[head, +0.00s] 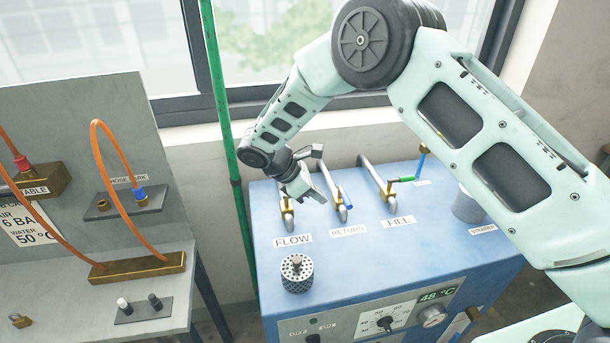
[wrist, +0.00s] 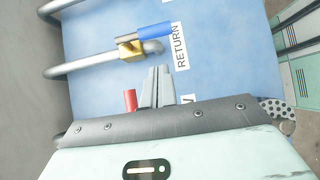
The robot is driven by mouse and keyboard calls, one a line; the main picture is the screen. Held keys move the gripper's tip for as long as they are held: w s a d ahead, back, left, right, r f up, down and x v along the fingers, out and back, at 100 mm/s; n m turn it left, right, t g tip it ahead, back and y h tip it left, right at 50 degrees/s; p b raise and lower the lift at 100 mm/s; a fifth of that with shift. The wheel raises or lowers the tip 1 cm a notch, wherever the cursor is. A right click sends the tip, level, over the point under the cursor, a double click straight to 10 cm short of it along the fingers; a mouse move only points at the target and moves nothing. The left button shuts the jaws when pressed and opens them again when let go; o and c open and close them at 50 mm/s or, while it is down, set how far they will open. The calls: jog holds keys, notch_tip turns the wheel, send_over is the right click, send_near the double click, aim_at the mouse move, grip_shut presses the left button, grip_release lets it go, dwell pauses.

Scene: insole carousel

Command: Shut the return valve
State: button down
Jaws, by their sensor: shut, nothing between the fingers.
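The return valve shows in the wrist view as a brass body (wrist: 130,50) on a bent silver pipe, with a blue lever (wrist: 155,35) lying roughly along the pipe. In the head view its blue lever (head: 348,204) is above the RETURN label (head: 348,231), partly behind my gripper. My gripper (head: 316,194) is over the panel between the flow and return pipes. In the wrist view my gripper (wrist: 158,70) is shut and empty, its fingertips just short of the return pipe's bent end and apart from the blue lever.
A red lever (wrist: 130,100) is close left of my fingers. The fill valve's green lever (head: 404,179) is to the right. A perforated metal cylinder (head: 297,273) stands on the blue cabinet (head: 350,265). A green vertical pipe (head: 222,110) rises at its left.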

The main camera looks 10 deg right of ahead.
aim_at(344, 201)
jog(key=d+p, duration=0.1)
jog(key=d, duration=0.1)
jog(key=d+f+p, duration=0.1)
jog(key=d, duration=0.1)
jog(key=shift+d, duration=0.1)
